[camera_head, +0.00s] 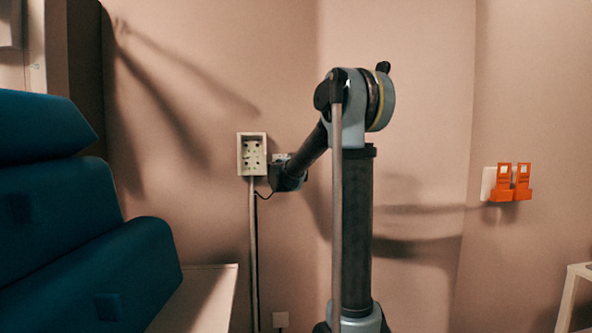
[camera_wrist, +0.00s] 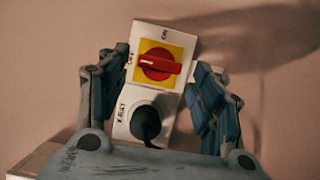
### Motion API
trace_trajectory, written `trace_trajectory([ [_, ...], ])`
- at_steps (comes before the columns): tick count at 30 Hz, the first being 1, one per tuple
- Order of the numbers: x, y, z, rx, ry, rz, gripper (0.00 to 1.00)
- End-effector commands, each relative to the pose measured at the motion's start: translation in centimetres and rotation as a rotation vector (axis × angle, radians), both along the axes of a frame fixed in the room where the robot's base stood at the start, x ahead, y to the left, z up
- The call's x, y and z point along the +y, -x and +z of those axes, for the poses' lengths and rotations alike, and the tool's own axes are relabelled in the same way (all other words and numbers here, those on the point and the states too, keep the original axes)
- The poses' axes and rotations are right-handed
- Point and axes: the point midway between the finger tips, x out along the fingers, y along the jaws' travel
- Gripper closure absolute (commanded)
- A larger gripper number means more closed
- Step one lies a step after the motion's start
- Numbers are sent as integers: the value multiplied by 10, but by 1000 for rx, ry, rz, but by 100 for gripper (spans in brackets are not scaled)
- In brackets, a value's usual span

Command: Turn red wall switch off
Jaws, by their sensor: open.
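The red wall switch (camera_wrist: 158,64) is a rotary knob on a yellow square in the upper part of a white panel (camera_wrist: 122,122). Its red handle lies roughly left to right in the wrist view. "OFF" is printed at the left of the yellow square and "ON" above it. My gripper (camera_wrist: 155,66) is open, with one finger on each side of the panel and the knob between them. I see no finger touching the knob. In the head view my gripper (camera_head: 287,176) is at the wall, and my arm hides most of the switch.
A black plug sits in the panel's lower "X-RAY" part (camera_wrist: 147,122). A white socket box (camera_head: 251,154) is on the wall just left, with cables below. Orange holders (camera_head: 511,183) hang at the right. A blue padded seat (camera_head: 70,220) fills the left.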

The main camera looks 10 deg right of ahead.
Motion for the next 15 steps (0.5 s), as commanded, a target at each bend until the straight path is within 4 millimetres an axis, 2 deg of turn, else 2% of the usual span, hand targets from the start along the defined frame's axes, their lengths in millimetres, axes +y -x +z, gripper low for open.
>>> trace_trajectory([
  [5,8,21,0,0,0,1,40],
  [15,33,77,-2,1,0,4,40],
])
